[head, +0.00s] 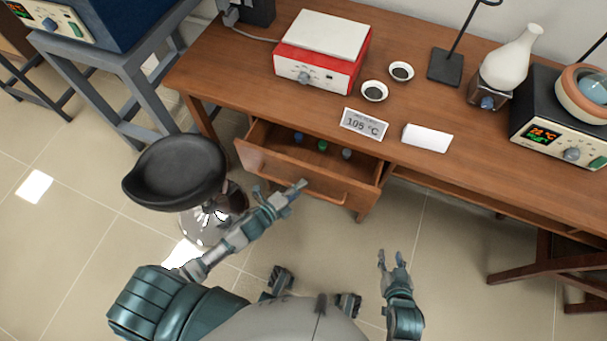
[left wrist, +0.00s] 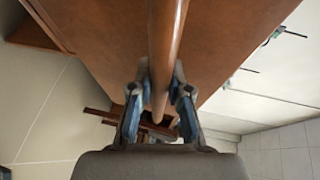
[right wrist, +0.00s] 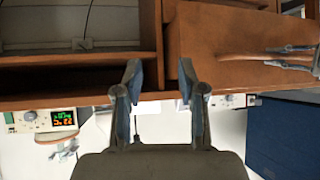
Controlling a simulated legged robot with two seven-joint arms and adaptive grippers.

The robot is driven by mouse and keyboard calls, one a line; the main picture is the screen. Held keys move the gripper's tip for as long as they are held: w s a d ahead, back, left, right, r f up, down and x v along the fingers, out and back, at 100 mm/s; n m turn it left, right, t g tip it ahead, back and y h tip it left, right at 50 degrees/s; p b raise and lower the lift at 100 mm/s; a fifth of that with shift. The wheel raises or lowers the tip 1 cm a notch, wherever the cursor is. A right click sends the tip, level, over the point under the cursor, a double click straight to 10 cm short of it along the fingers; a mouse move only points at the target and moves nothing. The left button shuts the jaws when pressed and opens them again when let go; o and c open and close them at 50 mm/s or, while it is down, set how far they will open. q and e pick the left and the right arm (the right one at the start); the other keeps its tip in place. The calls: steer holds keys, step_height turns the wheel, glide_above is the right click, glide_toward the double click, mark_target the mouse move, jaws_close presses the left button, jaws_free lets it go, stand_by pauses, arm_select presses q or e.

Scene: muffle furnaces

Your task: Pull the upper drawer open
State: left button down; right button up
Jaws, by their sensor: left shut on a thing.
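The upper drawer (head: 290,168) of the wooden desk stands partly pulled out, and several small items lie inside it. Its bar handle (head: 325,197) runs along the drawer front; in the left wrist view the handle (left wrist: 164,45) passes between the fingers. My left gripper (head: 292,191) is shut on the handle, and its fingers also show in the left wrist view (left wrist: 158,100). My right gripper (head: 391,262) is open and empty, away from the desk front; the right wrist view shows its two fingers apart (right wrist: 158,85).
A black stool (head: 175,172) stands close left of the drawer and my left arm.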

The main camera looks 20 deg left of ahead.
arm_select(q)
steer(key=s+p, duration=0.3)
steer(key=s, duration=1.2)
steer(key=shift+s+a+f, duration=0.2)
steer(key=shift+s+a, duration=0.05)
steer(key=shift+s, duration=0.15)
arm_select(e)
steer(key=s+d+f+g+h, duration=0.1)
steer(key=s+d+g, duration=0.1)
steer(key=s+g, duration=0.2)
steer(key=s+d+f+g+h, duration=0.1)
steer(key=s+g, duration=0.3)
steer(key=s, duration=0.5)
steer(key=shift+d+f, duration=0.7)
steer(key=shift+d, duration=0.05)
arm_select(q)
steer(key=c, duration=1.3)
jaws_free()
steer(key=shift+o, duration=1)
steer(key=shift+w, duration=0.15)
steer(key=shift+r, duration=0.1)
steer(key=v, duration=1.2)
